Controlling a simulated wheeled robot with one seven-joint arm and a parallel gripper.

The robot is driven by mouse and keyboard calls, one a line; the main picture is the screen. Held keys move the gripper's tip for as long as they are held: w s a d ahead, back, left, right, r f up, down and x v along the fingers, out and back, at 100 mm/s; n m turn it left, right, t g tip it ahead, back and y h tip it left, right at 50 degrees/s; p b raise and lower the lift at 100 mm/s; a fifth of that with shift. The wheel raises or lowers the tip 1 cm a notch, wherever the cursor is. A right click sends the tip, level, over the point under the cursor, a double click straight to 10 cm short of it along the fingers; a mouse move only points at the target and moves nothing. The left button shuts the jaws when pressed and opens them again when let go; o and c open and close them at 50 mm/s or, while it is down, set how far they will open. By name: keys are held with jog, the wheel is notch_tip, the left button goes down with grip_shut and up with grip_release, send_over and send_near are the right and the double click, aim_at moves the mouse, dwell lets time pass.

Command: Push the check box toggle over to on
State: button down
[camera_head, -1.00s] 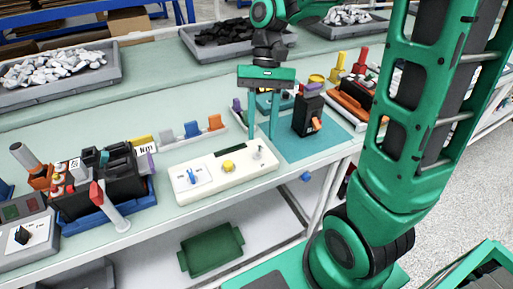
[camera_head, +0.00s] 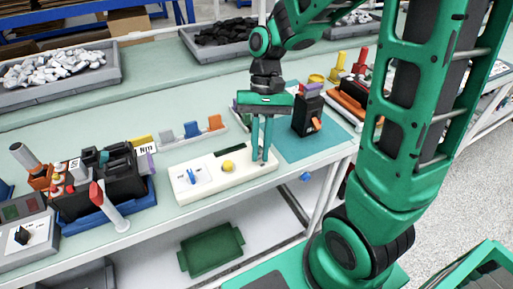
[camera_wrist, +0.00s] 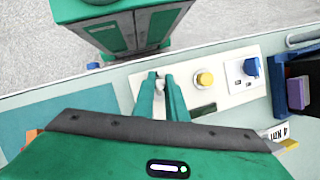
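The check box (camera_head: 212,190) is a long cream box near the front edge of the table. It bears a blue knob (camera_head: 192,176) on a white plate, a yellow button (camera_head: 228,166) and a small pale toggle (camera_wrist: 160,87) at its right end. My gripper (camera_head: 261,155) points down over that end. In the wrist view its two green fingers (camera_wrist: 160,82) stand close together, one on each side of the toggle. A narrow gap shows between them. I cannot tell whether either finger touches the toggle. In the head view the fingers mostly hide the toggle, and its position is unclear.
A black device with an orange lever (camera_head: 307,116) stands on a teal mat (camera_head: 300,147) right of the box. A blue tray (camera_head: 105,213) with black parts and a red-tipped handle stands on the left. Small coloured clips (camera_head: 192,129) are behind the box.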

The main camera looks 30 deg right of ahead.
jog(key=shift+a, duration=0.1)
jog(key=shift+w+r+m+g, duration=0.15)
jog(key=shift+w+g, duration=0.25)
jog(key=shift+g, duration=0.55)
jog(key=shift+w+m+g, duration=0.1)
jog(key=shift+w+g, duration=0.3)
jog(key=shift+g, duration=0.5)
jog(key=shift+w+r+m+g, duration=0.15)
jog(key=shift+w+g, duration=0.25)
jog(key=shift+g, duration=0.55)
jog(key=shift+w+f+g+y, duration=0.15)
jog(key=shift+w+g+y, duration=0.1)
jog(key=shift+g, duration=0.55)
jog(key=shift+w+f+g+y, duration=0.15)
jog(key=shift+w+g, duration=0.1)
jog(key=shift+g, duration=0.55)
jog(key=shift+w+f+m+g, duration=0.1)
jog(key=shift+w+m+g, duration=0.15)
jog(key=shift+g, duration=0.35)
jog(key=c, duration=1.8)
grip_release()
jog(key=shift+o, duration=0.2)
